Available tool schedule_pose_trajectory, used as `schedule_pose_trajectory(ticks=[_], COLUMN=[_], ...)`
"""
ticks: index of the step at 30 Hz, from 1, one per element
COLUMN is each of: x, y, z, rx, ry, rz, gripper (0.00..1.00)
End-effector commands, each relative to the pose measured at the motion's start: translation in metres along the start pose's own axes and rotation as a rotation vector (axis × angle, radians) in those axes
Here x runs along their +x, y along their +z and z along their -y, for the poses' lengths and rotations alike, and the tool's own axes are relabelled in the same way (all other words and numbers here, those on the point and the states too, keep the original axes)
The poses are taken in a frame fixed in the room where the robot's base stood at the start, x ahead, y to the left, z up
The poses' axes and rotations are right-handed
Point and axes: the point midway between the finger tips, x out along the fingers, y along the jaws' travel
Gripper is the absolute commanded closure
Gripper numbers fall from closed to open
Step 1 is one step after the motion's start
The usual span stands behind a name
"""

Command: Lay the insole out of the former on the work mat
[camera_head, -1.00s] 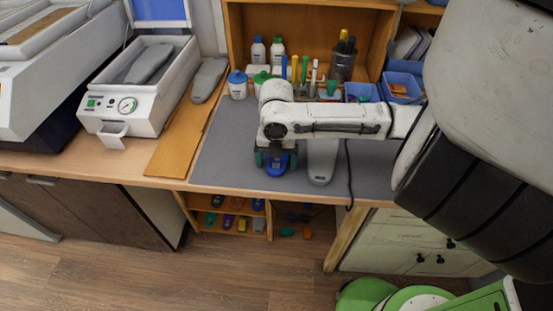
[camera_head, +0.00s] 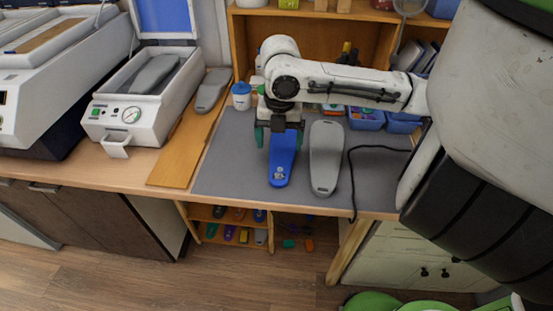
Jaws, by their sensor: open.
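A blue insole (camera_head: 283,165) lies flat on the grey work mat (camera_head: 230,170), lengthwise toward the mat's front edge. My gripper (camera_head: 279,137) is open at the insole's far end, with a green-tipped finger on either side. The wrist hides that end, and I cannot tell whether the fingers touch it. The former (camera_head: 115,112) stands open at the left with its blue-lined lid (camera_head: 165,14) raised. A grey foot-shaped form (camera_head: 153,74) lies in it, and no blue insole shows on it.
A grey foot shape (camera_head: 325,158) lies on the mat close right of the blue insole. A black cable (camera_head: 352,185) runs at the right. White-blue bottle (camera_head: 241,97) and blue bins (camera_head: 366,118) stand behind.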

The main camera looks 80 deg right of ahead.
Motion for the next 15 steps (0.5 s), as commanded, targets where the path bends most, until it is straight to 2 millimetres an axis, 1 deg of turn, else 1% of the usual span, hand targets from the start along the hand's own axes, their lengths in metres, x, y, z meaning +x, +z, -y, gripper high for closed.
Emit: schedule_pose_trajectory(ticks=[2, 4, 5, 7, 8, 9, 11, 12, 14, 15], x=[-0.002, -0.004, -0.005, -0.011, -0.015, -0.022, -0.035, -0.045, -0.059, -0.068], y=[0.000, -0.001, -0.003, -0.009, -0.013, -0.020, -0.035, -0.047, -0.066, -0.079], z=[0.000, -0.006, -0.012, -0.037, -0.052, -0.075, -0.114, -0.139, -0.174, -0.193], rx=[0.000, -0.002, -0.003, -0.001, 0.001, 0.008, 0.029, 0.051, 0.097, 0.132], ry=[0.001, 0.012, 0.024, 0.076, 0.109, 0.161, 0.253, 0.318, 0.412, 0.468], rz=[0.001, 0.002, 0.004, 0.012, 0.014, 0.016, 0.009, -0.004, -0.035, -0.063], gripper=[0.10, 0.10, 0.10, 0.10, 0.10, 0.10, 0.10, 0.10, 0.10, 0.10])
